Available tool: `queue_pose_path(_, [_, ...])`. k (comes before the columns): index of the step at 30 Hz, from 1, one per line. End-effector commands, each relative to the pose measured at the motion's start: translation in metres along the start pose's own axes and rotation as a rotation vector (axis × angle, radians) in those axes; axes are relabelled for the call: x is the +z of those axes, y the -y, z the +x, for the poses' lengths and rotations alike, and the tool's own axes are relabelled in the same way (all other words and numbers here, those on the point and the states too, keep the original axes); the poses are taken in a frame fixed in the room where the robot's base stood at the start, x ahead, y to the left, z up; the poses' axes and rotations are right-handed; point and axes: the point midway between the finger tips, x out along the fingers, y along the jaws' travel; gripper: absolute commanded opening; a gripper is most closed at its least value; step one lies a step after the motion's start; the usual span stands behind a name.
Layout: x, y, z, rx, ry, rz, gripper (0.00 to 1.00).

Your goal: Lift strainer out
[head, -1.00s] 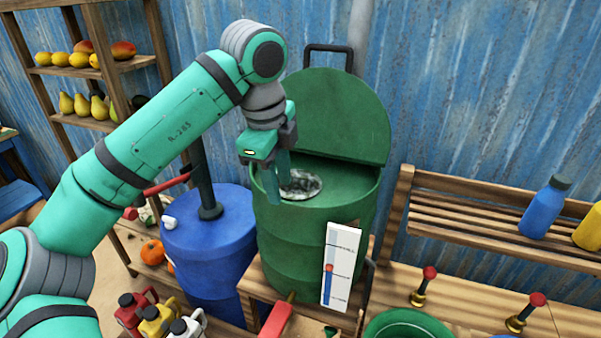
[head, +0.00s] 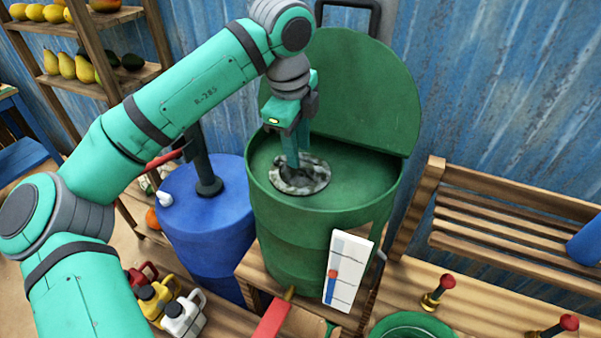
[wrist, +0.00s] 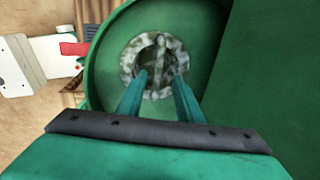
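The strainer (head: 311,184) is a round, mottled grey-white disc in the top of the green barrel (head: 298,247). In the wrist view the strainer (wrist: 130,56) has a dark round middle crossed by an upright pale bar. My gripper (head: 293,164) points down over the strainer from above. In the wrist view my gripper's two fingers (wrist: 160,78) are apart, one on each side of the bar. I cannot tell whether their tips reach down to it. The fingers hide part of the strainer in the head view.
The barrel's green lid (head: 365,95) stands raised behind the opening. A blue barrel (head: 205,235) with a dark pump post stands to the left. A white gauge board (head: 346,268) is on the barrel's front. A slatted wooden shelf (head: 505,225) stands at right.

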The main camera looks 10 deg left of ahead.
Motion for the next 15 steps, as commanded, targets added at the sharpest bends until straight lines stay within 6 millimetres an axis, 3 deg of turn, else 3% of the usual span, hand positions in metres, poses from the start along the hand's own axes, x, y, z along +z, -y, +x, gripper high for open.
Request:
queue_pose_path(5, [-0.001, -0.001, 0.01, 0.0, 0.001, 0.0, 0.33])
queue_pose_path(15, [-0.007, -0.002, 0.052, 0.0, 0.001, 0.0, 0.33])
